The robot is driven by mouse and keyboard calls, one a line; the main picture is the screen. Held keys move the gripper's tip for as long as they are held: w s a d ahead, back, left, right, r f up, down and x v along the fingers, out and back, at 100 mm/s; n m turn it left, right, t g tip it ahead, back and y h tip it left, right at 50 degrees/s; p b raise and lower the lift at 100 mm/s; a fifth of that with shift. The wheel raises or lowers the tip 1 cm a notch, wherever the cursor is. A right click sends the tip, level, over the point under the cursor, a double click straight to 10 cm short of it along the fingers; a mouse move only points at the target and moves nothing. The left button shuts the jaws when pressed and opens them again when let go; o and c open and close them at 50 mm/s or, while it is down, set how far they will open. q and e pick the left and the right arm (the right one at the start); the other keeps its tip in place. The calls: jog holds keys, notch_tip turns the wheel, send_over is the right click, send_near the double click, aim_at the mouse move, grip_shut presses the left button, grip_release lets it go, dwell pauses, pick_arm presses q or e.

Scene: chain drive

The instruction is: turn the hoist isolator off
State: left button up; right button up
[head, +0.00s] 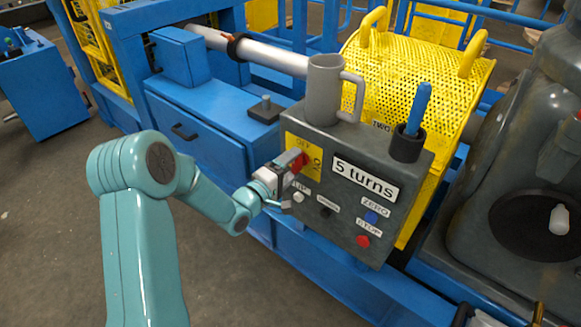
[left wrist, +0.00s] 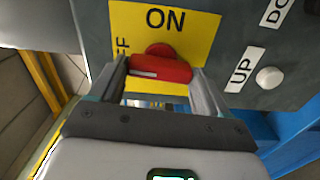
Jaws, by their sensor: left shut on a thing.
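The hoist isolator is a red handle (head: 300,163) on a yellow plate (head: 316,152) at the upper left of the grey control box (head: 345,146). In the left wrist view the red handle (left wrist: 165,69) lies crosswise, its white mark at the end towards the partly hidden "OFF" lettering. "ON" is printed on the yellow plate (left wrist: 190,35) above it. My left gripper (head: 291,165) is shut on the handle, one finger at each end; in the left wrist view the fingers (left wrist: 160,80) flank it. My right gripper is not in view.
White (head: 298,197), black (head: 325,212), blue (head: 371,217) and red (head: 363,241) buttons sit below the isolator. A yellow mesh guard (head: 425,85) rises behind.

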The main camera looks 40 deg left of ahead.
pick_arm(q)
jog(key=shift+n, duration=0.5)
jog(key=o, duration=1)
jog(key=shift+s, duration=0.1)
jog(key=s, duration=0.5)
jog(key=s+a, duration=0.1)
jog(key=s, duration=1)
jog(key=shift+s+a, duration=0.1)
jog(key=shift+a, duration=0.05)
